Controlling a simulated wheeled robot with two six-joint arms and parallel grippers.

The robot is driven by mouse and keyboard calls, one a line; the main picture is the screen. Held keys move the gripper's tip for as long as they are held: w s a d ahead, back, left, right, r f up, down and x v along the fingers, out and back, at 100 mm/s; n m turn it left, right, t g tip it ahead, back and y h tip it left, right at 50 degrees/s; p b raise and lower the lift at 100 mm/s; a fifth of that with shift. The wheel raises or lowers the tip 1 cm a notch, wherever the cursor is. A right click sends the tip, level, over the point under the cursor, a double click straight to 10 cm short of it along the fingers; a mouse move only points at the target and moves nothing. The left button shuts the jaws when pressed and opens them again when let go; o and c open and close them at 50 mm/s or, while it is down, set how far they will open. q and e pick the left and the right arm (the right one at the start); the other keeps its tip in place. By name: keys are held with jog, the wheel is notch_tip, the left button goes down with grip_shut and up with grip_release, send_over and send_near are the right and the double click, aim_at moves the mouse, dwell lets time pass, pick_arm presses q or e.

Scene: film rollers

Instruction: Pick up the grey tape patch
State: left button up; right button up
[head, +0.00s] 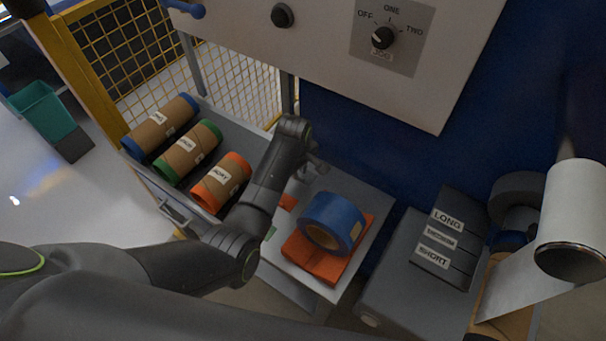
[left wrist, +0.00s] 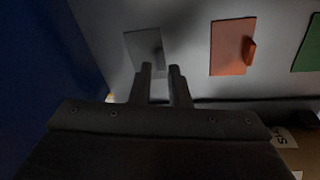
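The grey tape patch (left wrist: 143,46) lies on a pale surface in the left wrist view, just beyond my left fingertips. I cannot make it out in the head view, where my left arm and gripper (head: 315,168) cover that end of the small table. My left gripper (left wrist: 161,70) has a gap between its fingers with nothing held. Its tips overlap the near edge of the patch in the picture; I cannot tell whether they touch it. My right gripper is in neither view.
An orange patch (left wrist: 228,48) and a green patch (left wrist: 312,48) lie beside the grey one. Several cardboard rollers lie in a tray to the left. A control panel (head: 330,40) overhangs behind.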

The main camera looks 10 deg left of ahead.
pick_arm(q)
jog(key=shift+w+f, duration=0.25)
jog(key=shift+f, duration=0.9)
grip_shut()
jog(key=shift+r, duration=0.15)
